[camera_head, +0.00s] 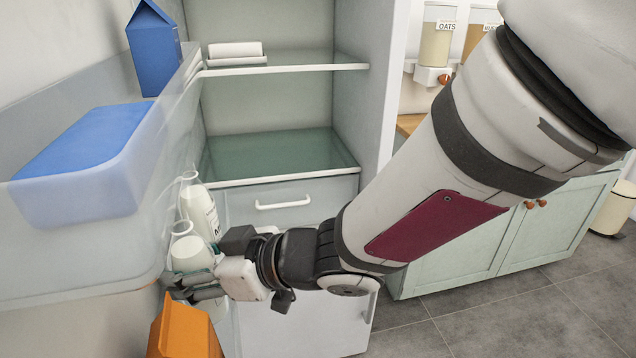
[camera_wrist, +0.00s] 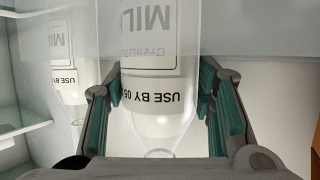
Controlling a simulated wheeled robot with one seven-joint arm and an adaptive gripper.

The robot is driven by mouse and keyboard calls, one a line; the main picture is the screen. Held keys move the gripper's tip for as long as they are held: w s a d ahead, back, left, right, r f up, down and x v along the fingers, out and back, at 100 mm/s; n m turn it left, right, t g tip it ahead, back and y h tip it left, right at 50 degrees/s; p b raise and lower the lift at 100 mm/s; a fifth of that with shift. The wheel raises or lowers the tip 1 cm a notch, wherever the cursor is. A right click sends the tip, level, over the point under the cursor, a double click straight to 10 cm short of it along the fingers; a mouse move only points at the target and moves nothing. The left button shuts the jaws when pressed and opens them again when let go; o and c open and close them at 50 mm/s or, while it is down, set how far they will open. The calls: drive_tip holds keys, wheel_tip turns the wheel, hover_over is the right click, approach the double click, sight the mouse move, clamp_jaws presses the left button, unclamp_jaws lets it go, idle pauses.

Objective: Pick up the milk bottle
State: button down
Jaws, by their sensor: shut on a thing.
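A white milk bottle (camera_head: 191,253) with a clear neck stands at the inner side of the open door. My gripper (camera_head: 180,287) is shut on its lower visible part, with the fingers low in the head view. In the wrist view the milk bottle (camera_wrist: 155,100) lies between the two green-padded fingers, and its label reads "MIL" and "USE BY", upside down in part. Its base is hidden. A second milk bottle (camera_head: 199,208) with a like label stands just behind it, and it also shows at the left of the wrist view (camera_wrist: 62,60).
A clear door bin (camera_head: 90,255) holds a blue-lidded box (camera_head: 85,150). A blue carton (camera_head: 153,50) stands above, and an orange carton (camera_head: 183,330) is just below my gripper. Glass shelves (camera_head: 280,155) and a drawer (camera_head: 285,203) lie to the right. Floor is free at lower right.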

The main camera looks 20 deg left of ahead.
drive_tip(key=shift+w+d+r, duration=0.1)
drive_tip(key=shift+r, duration=0.35)
wheel_tip(320, 180, up, 11)
drive_tip(key=p, duration=0.4)
drive_tip(key=shift+f, duration=0.2)
drive_tip(key=w+d+p, duration=0.1)
drive_tip(key=w+d, duration=1)
drive_tip(key=d, duration=0.5)
drive_tip(key=shift+w, duration=0.25)
